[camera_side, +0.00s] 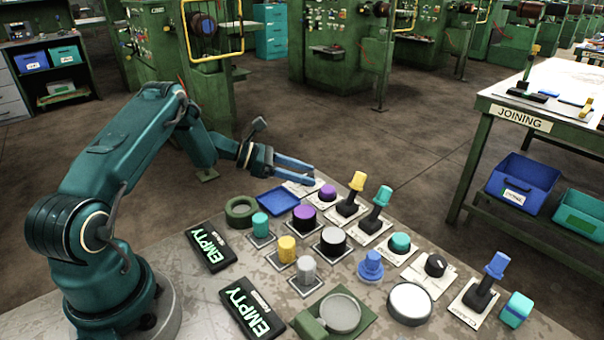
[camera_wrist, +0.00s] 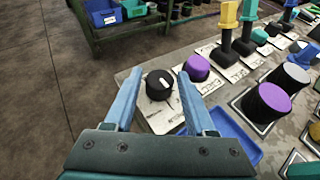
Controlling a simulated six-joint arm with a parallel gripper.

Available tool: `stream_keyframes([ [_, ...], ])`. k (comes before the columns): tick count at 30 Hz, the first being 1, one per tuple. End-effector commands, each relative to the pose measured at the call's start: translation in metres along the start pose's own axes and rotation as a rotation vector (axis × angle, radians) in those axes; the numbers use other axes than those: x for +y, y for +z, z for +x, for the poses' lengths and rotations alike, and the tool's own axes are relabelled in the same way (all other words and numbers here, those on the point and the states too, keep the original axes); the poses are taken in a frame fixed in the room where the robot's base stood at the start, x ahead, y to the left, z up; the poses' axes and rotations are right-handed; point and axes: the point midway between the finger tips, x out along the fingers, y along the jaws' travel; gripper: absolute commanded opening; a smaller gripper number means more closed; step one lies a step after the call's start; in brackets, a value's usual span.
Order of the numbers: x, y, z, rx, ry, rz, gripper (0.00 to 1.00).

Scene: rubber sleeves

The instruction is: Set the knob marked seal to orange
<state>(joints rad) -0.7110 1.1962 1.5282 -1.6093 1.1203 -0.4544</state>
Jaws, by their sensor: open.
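A round black knob (camera_wrist: 158,85) with a white pointer mark sits on a pale marked plate (camera_wrist: 160,113) at the bench edge in the wrist view. The lettering there is too small to read, and I see no clear orange mark. In the side view the plate (camera_side: 299,188) shows, but its knob is hidden behind my fingers. My gripper (camera_side: 311,176) is open and empty; in the wrist view its blue fingers (camera_wrist: 158,77) are on either side of the knob in the picture. Contact cannot be told. Another black knob (camera_side: 436,265) stands on a plate at the right.
A purple knob (camera_wrist: 197,67) is close beside the black one. A blue tray (camera_side: 277,197) lies below my fingers. Yellow (camera_side: 357,182), teal (camera_side: 382,196) and blue (camera_side: 496,265) levers stand up. Several buttons and rubber sleeves crowd the bench. Two displays (camera_side: 208,246) read EMPTY.

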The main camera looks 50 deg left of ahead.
Motion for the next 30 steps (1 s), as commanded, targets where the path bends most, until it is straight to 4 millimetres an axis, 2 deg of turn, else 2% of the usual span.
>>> stream_keyframes([
  [4, -0.0007, 0.0000, 0.0114, 0.000, -0.002, 0.000, 0.55],
  [12, -0.0002, -0.0001, 0.0128, 0.000, 0.000, 0.000, 0.55],
  [16, -0.0003, 0.0000, 0.0127, 0.000, -0.001, 0.000, 0.06],
  [17, -0.0003, 0.0000, 0.0127, 0.000, -0.001, 0.000, 0.00],
  [30, 0.0018, 0.0030, 0.0136, -0.014, -0.095, 0.046, 0.00],
])
